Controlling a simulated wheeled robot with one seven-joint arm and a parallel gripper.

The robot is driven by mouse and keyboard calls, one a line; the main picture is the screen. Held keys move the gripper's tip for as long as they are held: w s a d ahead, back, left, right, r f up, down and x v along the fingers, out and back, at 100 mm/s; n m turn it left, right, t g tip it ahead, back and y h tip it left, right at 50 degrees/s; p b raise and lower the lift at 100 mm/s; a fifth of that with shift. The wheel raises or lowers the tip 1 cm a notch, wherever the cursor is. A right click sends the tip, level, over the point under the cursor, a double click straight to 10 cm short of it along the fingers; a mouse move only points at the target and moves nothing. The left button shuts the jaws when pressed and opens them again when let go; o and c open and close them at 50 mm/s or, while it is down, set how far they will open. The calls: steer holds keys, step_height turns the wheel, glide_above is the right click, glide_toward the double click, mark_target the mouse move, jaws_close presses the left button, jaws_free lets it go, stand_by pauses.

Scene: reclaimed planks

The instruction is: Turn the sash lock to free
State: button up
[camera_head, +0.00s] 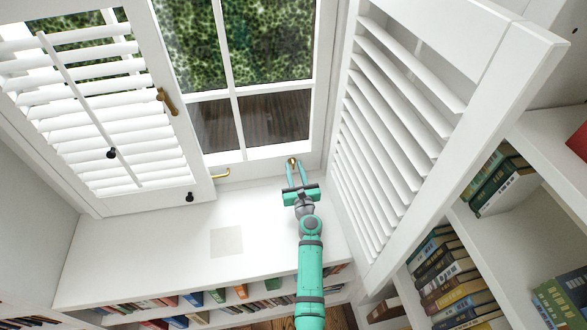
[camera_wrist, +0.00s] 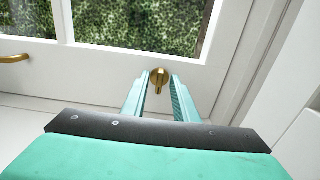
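The sash lock (camera_wrist: 159,77) is a round brass piece with a short tab on the white lower rail of the window sash. In the head view the sash lock (camera_head: 292,161) shows small at the bottom right of the window (camera_head: 238,90). My gripper (camera_head: 295,165) reaches to it from the front. In the wrist view the gripper's teal fingers (camera_wrist: 160,76) stand apart, one on each side of the lock's tab. A gap shows between them, and I cannot tell whether either finger touches the lock.
A brass handle (camera_head: 221,174) sits on the rail to the left. Louvred shutters stand at the left (camera_head: 95,110) and close on the right (camera_head: 400,120). The white window seat (camera_head: 150,245) is bare except for a pale square (camera_head: 227,242). Bookshelves (camera_head: 450,270) line the right.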

steer(key=shift+w, duration=0.2)
jaws_close()
steer(key=shift+a, duration=0.15)
